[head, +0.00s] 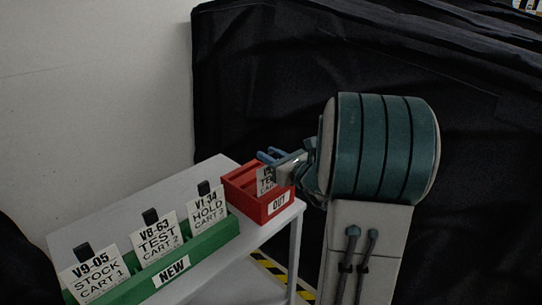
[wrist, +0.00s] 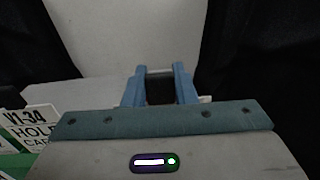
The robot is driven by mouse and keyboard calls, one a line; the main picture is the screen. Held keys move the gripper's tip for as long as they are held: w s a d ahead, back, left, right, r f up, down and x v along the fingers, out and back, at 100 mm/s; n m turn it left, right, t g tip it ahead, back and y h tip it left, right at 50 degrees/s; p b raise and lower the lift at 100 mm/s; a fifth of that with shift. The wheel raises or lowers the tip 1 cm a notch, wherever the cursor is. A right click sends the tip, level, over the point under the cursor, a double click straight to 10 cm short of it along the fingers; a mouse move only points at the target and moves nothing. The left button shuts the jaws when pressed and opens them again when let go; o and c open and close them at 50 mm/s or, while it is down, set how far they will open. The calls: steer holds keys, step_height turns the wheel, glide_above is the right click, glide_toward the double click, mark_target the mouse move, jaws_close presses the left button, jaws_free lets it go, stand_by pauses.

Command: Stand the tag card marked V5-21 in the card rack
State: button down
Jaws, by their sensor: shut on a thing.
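My gripper (head: 268,156) is over the red box marked OUT (head: 279,206), at the cart's right end. It is shut on a card (head: 265,181) whose lower part is at the red box; only bits of its print, like "TE" and "CA", show. Its code is hidden, so I cannot tell whether it is V5-21. I cannot tell whether the card touches the box floor. In the wrist view, my blue fingers (wrist: 159,72) close around a dark piece (wrist: 160,91). A green rack marked NEW (head: 206,244) holds upright cards V9-05 (head: 95,277), V8-63 (head: 157,241) and V1-34 (head: 207,210).
The racks stand on a light grey cart top (head: 120,205). Its bare part lies behind the green rack. A black cover (head: 265,75) hangs behind, and a pale wall (head: 90,90) is at left. Yellow-black floor tape (head: 272,268) shows below the cart.

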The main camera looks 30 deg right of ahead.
steer(key=c, duration=1.1)
jaws_free()
steer(key=v, duration=1.4)
steer(key=shift+w, duration=0.15)
